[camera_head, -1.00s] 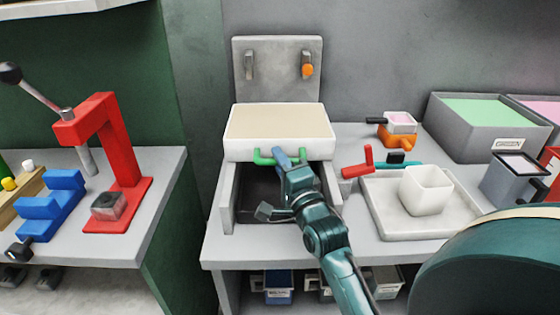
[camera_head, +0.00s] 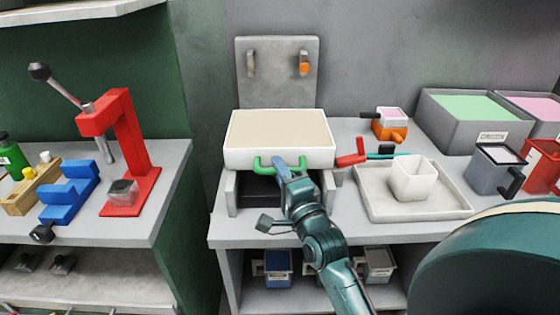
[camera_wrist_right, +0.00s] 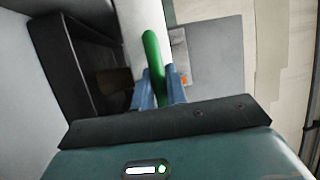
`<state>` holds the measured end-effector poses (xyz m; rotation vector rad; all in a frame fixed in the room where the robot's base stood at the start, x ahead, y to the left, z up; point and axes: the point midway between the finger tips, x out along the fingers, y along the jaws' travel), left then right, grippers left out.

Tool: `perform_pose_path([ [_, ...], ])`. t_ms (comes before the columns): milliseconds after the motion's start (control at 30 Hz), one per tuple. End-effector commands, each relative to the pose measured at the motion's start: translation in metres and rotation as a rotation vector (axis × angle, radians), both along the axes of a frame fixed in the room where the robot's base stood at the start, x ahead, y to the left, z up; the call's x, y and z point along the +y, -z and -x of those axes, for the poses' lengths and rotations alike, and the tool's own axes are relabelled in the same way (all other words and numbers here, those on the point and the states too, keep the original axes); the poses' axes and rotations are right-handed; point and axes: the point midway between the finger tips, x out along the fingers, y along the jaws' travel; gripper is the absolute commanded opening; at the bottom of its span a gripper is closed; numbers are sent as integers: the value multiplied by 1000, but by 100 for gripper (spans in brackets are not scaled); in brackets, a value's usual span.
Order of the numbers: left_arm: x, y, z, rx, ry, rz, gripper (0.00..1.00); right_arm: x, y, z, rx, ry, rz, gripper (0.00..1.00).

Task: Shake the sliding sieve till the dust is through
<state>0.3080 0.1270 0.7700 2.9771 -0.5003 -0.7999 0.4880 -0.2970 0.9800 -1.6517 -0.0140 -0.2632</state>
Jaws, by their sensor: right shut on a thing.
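The sliding sieve (camera_head: 278,130) is a white tray with a flat beige surface and a green handle (camera_head: 262,165) on its front. It sits on a grey frame (camera_head: 232,196) with a dark opening below. My right gripper (camera_head: 281,164) is shut on the green handle at its right part. In the right wrist view the green handle (camera_wrist_right: 153,52) runs between the two blue fingers (camera_wrist_right: 159,90). I cannot tell from the even beige surface whether dust lies in the sieve. My left gripper is not in view.
A grey tray (camera_head: 445,207) with a white cup (camera_head: 412,178) stands right of the sieve. Grey bins with green (camera_head: 470,108) and pink contents stand at the back right. A red press (camera_head: 128,140) stands on the left bench. A grey board (camera_head: 278,85) stands behind.

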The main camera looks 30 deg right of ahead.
Motion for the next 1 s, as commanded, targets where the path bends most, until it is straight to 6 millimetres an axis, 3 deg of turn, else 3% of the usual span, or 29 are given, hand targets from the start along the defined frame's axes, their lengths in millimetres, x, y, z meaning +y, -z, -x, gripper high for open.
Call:
perform_pose_path([
  [400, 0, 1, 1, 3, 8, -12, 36, 2, -1, 4, -2, 0, 0, 0],
  [433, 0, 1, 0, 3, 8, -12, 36, 2, -1, 4, -2, 0, 0, 16],
  [667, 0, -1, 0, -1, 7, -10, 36, 2, -1, 4, -2, 1, 1, 35],
  [1000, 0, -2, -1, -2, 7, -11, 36, 3, 1, 9, 0, 0, 1, 36],
])
